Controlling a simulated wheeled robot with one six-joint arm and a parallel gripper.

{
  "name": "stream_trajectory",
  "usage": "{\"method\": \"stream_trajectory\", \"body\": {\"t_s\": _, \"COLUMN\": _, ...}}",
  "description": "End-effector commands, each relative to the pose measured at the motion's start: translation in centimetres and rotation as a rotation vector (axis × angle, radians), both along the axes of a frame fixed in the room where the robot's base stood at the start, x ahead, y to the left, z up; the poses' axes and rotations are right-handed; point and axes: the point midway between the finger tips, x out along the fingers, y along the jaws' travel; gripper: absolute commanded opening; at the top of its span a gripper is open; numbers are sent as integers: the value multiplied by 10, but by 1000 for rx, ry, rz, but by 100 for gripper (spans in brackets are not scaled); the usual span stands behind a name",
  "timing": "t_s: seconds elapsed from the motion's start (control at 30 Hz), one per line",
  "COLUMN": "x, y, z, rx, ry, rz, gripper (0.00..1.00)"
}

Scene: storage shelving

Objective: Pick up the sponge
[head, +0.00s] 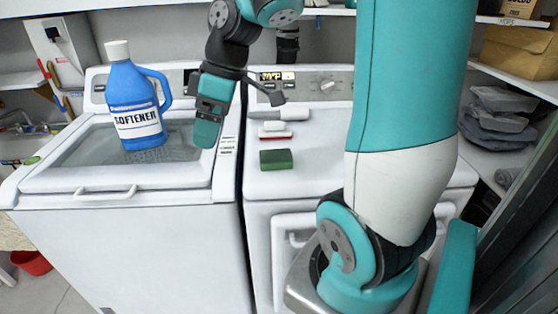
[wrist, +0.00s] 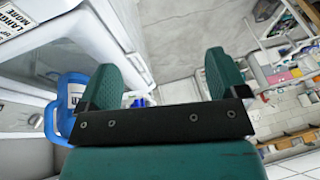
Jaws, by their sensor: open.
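The sponge looks like the dark green block (head: 276,159) lying flat on top of the right-hand white machine in the head view. My gripper (head: 208,130) hangs to the left of it, higher up, near the gap between the two machines, and does not touch it. In the wrist view my gripper (wrist: 163,75) shows two green fingers spread wide with nothing between them. I cannot make out the sponge in the wrist view.
A blue softener bottle (head: 135,105) stands on the left washer (head: 110,190), close to my gripper; it also shows in the wrist view (wrist: 65,118). A small red-and-white item (head: 276,132) and a white item (head: 294,114) lie behind the green block. The machine top to its right is clear.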

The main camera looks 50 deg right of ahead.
Motion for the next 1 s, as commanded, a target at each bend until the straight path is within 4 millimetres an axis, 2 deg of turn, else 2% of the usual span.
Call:
{"method": "stream_trajectory", "body": {"t_s": 0.03, "x": 7, "y": -41, "z": -6, "rx": -5, "ry": -17, "rz": -17, "gripper": 92}}
{"method": "stream_trajectory", "body": {"t_s": 0.1, "x": 8, "y": -93, "z": -10, "rx": -18, "ry": -51, "rz": -8, "gripper": 92}}
{"method": "stream_trajectory", "body": {"t_s": 0.2, "x": -1, "y": -158, "z": -17, "rx": -39, "ry": -93, "rz": 7, "gripper": 92}}
{"method": "stream_trajectory", "body": {"t_s": 0.3, "x": -19, "y": -207, "z": -24, "rx": -58, "ry": -124, "rz": 20, "gripper": 92}}
{"method": "stream_trajectory", "body": {"t_s": 0.4, "x": -33, "y": -237, "z": -28, "rx": -72, "ry": -146, "rz": 31, "gripper": 92}}
{"method": "stream_trajectory", "body": {"t_s": 0.5, "x": -40, "y": -250, "z": -32, "rx": -79, "ry": -157, "rz": 40, "gripper": 92}}
{"method": "stream_trajectory", "body": {"t_s": 0.57, "x": -40, "y": -252, "z": -38, "rx": -78, "ry": -158, "rz": 43, "gripper": 92}}
{"method": "stream_trajectory", "body": {"t_s": 1.0, "x": -15, "y": -226, "z": -123, "rx": -77, "ry": -155, "rz": 46, "gripper": 92}}
